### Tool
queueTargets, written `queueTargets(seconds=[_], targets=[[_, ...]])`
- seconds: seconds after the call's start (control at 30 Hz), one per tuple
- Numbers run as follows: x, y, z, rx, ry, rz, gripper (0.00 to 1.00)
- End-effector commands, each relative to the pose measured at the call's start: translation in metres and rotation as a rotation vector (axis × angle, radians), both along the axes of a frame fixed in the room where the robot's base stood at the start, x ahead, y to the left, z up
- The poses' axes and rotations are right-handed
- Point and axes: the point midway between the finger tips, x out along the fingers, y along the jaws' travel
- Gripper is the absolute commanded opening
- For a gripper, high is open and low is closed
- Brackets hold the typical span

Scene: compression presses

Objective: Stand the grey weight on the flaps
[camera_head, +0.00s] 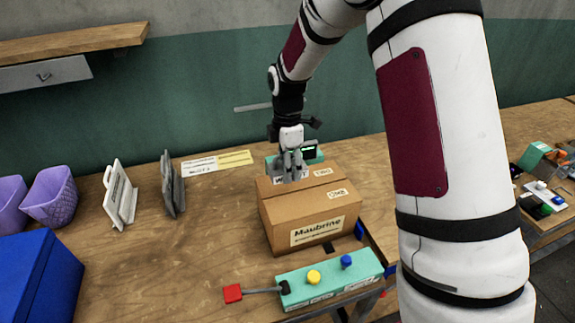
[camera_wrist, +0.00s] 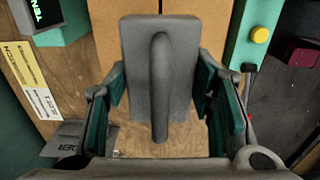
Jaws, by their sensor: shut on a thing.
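The grey weight (camera_wrist: 180,75), a block with a raised bar handle, is between the fingers of my gripper (camera_wrist: 160,88), which is shut on it. In the head view my gripper (camera_head: 291,160) is over the far left part of the brown carton (camera_head: 310,215), and the weight is mostly hidden by the fingers. The carton's top flaps (camera_head: 310,184) lie closed and flat, with a seam that also shows beyond the weight in the wrist view. The weight looks upright over the flaps; I cannot tell whether it touches them.
A green control box (camera_head: 330,280) with yellow and blue knobs and a red-ended lever (camera_head: 233,293) stands in front of the carton. A green unit with a display (camera_head: 310,151) is behind it. Grey plates (camera_head: 172,185), a white stand (camera_head: 120,195) and a blue bin (camera_head: 38,280) are left.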

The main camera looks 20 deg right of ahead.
Motion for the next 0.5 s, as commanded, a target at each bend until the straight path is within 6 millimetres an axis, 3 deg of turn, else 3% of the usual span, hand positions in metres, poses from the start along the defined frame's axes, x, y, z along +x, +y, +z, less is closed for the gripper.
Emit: queueTargets(seconds=[0.5], targets=[[0.002,0.000,-0.023,0.000,-0.005,0.001,0.00]])
